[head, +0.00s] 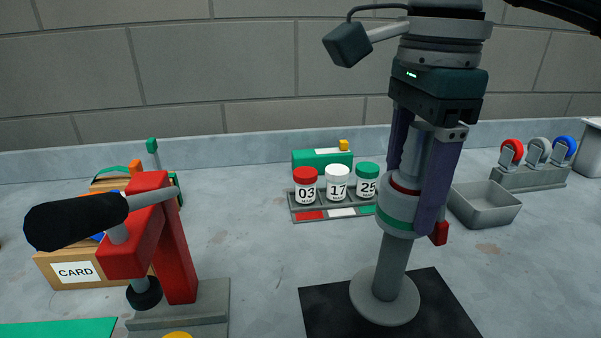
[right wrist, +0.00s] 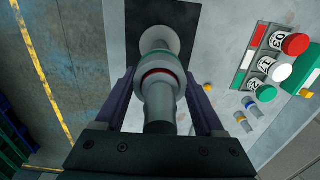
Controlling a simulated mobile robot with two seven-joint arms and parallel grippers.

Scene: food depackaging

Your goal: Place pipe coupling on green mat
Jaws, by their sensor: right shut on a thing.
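The pipe coupling (head: 397,219) is a grey collar with a green band and a red ring. It sits around an upright grey post with a round flange (head: 385,302) on a black mat (head: 325,316). My right gripper (head: 412,208) points down from above, its purple fingers shut on the coupling from both sides. In the right wrist view the coupling (right wrist: 158,84) lies between the fingers. I cannot tell exactly where collar and post meet. The green mat (head: 62,329) shows only partly at the lower left. My left gripper is not in view.
A red press (head: 178,240) with a black handle stands between the green mat and the black mat. Behind are a CARD box (head: 75,271), a rack of labelled jars (head: 336,213), a grey tray (head: 484,208) and a caster rack (head: 530,178). The counter's centre is clear.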

